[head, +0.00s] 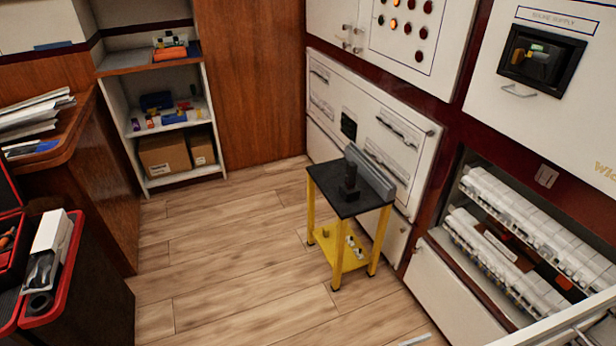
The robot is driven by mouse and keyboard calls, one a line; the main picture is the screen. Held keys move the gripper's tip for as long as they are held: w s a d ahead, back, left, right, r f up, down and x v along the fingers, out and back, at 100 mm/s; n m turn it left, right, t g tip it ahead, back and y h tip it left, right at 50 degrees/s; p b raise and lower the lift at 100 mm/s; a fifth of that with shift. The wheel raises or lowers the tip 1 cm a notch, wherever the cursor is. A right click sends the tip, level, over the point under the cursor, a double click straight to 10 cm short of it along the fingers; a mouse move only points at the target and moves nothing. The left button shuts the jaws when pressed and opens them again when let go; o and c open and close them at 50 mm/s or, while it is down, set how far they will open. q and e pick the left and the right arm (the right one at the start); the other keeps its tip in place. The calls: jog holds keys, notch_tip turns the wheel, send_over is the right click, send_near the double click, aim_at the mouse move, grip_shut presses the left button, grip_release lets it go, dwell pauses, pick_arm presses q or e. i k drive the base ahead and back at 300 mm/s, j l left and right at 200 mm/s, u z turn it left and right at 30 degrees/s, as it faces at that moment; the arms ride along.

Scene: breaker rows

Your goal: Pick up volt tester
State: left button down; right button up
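A small stand with yellow legs and a black top (328,190) is in the middle right of the head view. A dark upright object (349,182) stands on its top, beside a long grey piece (371,172) at the back edge. The dark object may be the volt tester, but I cannot tell for sure. An open red-edged black case (72,262) at the left edge holds a white box (52,232) and dark items too unclear to name. Neither of my grippers is in view.
Open breaker rows (525,235) and white cabinet panels (365,120) line the right. A shelf (180,180) with cardboard boxes (163,155) stands at the back. A wooden desk (95,150) is at left. The wooden floor (230,265) between is clear.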

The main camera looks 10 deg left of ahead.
aim_at(352, 167)
jog(key=i+j+z, duration=0.1)
jog(key=j, duration=0.3)
jog(key=i+j+z, duration=0.1)
jog(key=j, duration=0.35)
jog(key=i+j+z, duration=0.1)
jog(key=j, duration=0.35)
jog(key=i, duration=0.1)
